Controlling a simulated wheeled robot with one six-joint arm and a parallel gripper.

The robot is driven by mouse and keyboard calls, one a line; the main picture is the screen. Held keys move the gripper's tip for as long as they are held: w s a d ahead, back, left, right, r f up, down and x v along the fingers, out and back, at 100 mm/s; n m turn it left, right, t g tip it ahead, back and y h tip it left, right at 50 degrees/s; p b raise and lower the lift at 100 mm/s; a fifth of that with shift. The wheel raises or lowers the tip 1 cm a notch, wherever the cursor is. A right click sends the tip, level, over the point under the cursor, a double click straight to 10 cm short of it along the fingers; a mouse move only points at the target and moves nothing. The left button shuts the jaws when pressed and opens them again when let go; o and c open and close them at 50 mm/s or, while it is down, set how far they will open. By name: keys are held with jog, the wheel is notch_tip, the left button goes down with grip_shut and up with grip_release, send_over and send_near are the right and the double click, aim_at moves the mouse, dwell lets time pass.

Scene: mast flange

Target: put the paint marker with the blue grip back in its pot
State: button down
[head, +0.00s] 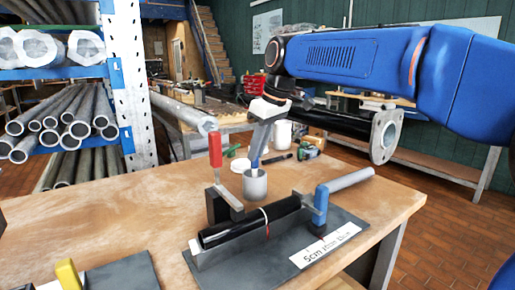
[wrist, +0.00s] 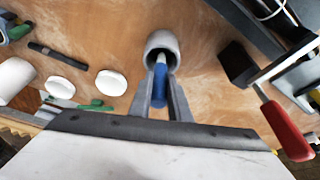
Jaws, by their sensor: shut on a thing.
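My gripper (head: 259,145) points down over the workbench, shut on the paint marker. The marker's blue grip (wrist: 160,85) shows between the two fingers in the wrist view, and a bit of blue shows between them in the head view. The grey round pot (head: 255,184) stands upright on the bench right below. In the wrist view the marker's pale lower end overlaps the mouth of the pot (wrist: 152,42). The lower end is at or just inside the rim; how deep I cannot tell.
Left of the pot is a red-handled clamp (head: 215,150); in front, a dark tube (head: 235,230) lies on a grey mat with a blue clamp (head: 321,198). White discs (wrist: 110,83), a dark pen (wrist: 45,50) and a white mug (head: 281,135) lie or stand behind.

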dwell(0.3)
jog(key=c, duration=1.6)
grip_release()
jog(key=shift+o, duration=0.2)
jog(key=shift+r, duration=0.15)
